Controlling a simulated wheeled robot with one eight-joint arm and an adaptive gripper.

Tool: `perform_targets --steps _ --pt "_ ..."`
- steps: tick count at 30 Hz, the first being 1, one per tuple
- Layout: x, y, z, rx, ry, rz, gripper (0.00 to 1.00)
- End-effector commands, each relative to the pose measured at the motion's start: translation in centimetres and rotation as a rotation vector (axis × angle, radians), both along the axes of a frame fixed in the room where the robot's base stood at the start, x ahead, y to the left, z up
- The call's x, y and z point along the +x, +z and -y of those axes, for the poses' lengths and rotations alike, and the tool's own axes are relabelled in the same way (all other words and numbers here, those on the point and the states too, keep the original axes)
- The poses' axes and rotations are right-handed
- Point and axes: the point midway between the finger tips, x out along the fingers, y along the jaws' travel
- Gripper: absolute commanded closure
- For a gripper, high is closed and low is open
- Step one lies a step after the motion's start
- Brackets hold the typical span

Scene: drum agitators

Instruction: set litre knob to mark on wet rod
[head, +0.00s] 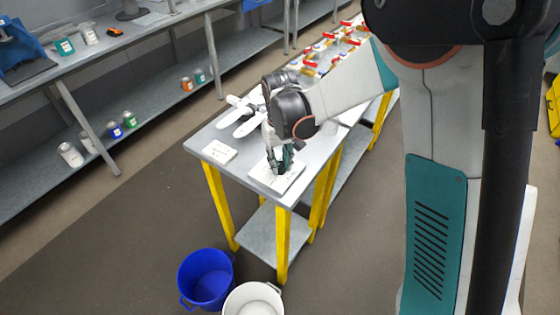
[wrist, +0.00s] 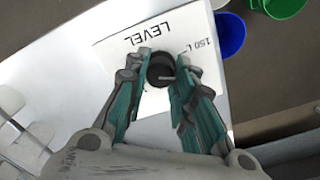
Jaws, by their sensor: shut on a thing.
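A white panel lettered LEVEL and 150 L (wrist: 120,48) lies flat on the near end of the bench. In the wrist view a round black knob (wrist: 158,76) stands on it, with a thin pale line on its top. My gripper (wrist: 163,60) has its teal fingers on either side of the knob, shut on it. In the head view my gripper (head: 281,166) comes down on the panel (head: 292,181) and hides most of the knob. I cannot make out a wet rod or its mark in either view.
The grey bench (head: 240,172) has yellow legs. A small white card (head: 219,151) and white handled pieces (head: 240,112) lie on it. Red-handled valves (head: 325,42) stand farther back. A blue bucket (head: 206,280) and a white bucket (head: 252,301) stand on the floor.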

Motion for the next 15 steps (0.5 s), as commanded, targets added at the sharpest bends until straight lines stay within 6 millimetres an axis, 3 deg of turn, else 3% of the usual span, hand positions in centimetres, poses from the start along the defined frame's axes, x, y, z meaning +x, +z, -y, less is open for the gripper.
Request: perform_targets --steps 15 --pt "0.02 0.01 -0.01 0.0 -0.095 0.001 1.0"
